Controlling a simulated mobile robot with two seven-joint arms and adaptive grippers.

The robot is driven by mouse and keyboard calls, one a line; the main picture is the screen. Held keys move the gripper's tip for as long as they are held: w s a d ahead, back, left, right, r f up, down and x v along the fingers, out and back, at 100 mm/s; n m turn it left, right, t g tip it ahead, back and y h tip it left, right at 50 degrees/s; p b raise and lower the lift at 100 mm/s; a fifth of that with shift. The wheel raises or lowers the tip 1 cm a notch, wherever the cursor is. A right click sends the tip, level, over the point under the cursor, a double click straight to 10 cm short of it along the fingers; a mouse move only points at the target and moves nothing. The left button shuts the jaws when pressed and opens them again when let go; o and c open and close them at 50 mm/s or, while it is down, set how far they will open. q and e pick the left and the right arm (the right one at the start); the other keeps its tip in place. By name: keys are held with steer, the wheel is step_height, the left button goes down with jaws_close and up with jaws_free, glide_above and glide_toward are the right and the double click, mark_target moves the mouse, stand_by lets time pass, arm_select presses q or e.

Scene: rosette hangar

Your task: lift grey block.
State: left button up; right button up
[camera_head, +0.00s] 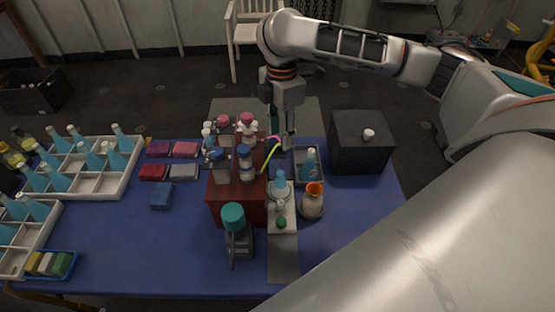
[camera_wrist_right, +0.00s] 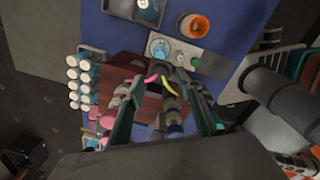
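The grey block (camera_head: 184,171) lies flat on the blue table in the head view. It sits beside a red block (camera_head: 153,172), in front of a pink block (camera_head: 186,149) and left of the dark red box. I cannot make it out in the wrist view. My right gripper (camera_head: 281,142) is above the back of the table, right of the red box and well apart from the grey block. In the wrist view its fingers (camera_wrist_right: 161,84) stand apart with nothing held between them. My left gripper is not in view.
The dark red box (camera_head: 226,208) carries several bottles and stands between the right gripper and the blocks. A purple block (camera_head: 158,149) and a blue block (camera_head: 161,195) lie near the grey one. White crates (camera_head: 112,184) with bottles are at left. A black box (camera_head: 360,150) stands at right.

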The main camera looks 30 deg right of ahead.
steer(key=shift+r, duration=2.25)
